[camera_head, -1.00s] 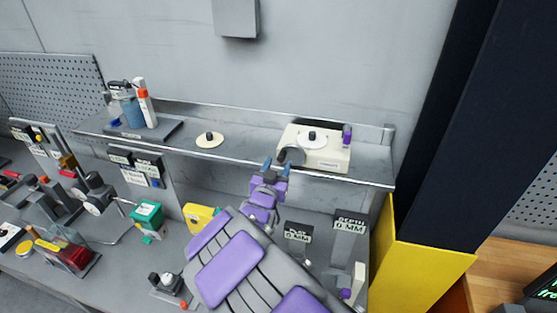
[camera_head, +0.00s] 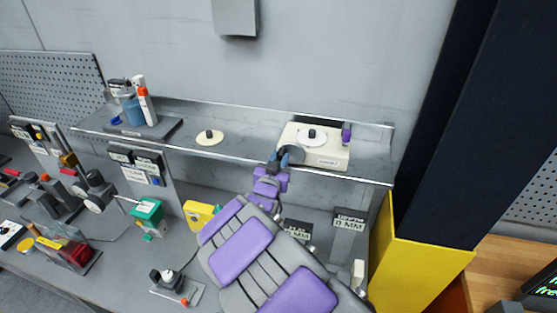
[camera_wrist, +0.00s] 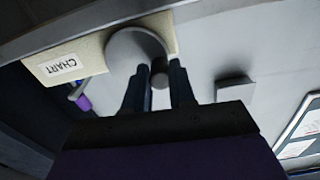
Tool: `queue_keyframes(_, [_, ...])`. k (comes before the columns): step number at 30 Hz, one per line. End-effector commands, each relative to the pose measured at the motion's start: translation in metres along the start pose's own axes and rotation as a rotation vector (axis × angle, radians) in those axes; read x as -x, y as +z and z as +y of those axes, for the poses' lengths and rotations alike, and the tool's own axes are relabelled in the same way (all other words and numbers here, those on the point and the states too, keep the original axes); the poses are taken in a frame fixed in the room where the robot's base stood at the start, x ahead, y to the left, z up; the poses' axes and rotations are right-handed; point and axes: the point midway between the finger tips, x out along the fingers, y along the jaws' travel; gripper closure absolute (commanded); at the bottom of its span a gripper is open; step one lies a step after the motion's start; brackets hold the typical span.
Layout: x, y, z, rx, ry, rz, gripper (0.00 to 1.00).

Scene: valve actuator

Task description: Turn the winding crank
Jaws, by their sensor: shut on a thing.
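The winding crank is a grey disc (camera_head: 294,154) on the left end of a beige chart box (camera_head: 328,158) on the shelf. In the wrist view, the disc (camera_wrist: 135,48) has a small round knob (camera_wrist: 159,79) at its edge. My gripper (camera_head: 277,159) is at the left of the disc. In the wrist view, my gripper (camera_wrist: 160,74) has one finger on each side of the knob and is shut on it. In the head view, the fingers partly hide the knob.
The shelf (camera_head: 240,151) has a raised front edge. The bench below carries several fixtures, including a green box (camera_head: 147,212). A yellow-based dark column (camera_head: 420,250) stands at right.

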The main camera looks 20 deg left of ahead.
Motion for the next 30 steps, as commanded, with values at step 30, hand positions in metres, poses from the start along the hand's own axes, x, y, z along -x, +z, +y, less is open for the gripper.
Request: queue_keyframes(30, [0.001,-0.010,0.003,-0.411,-0.003,0.004,1.00])
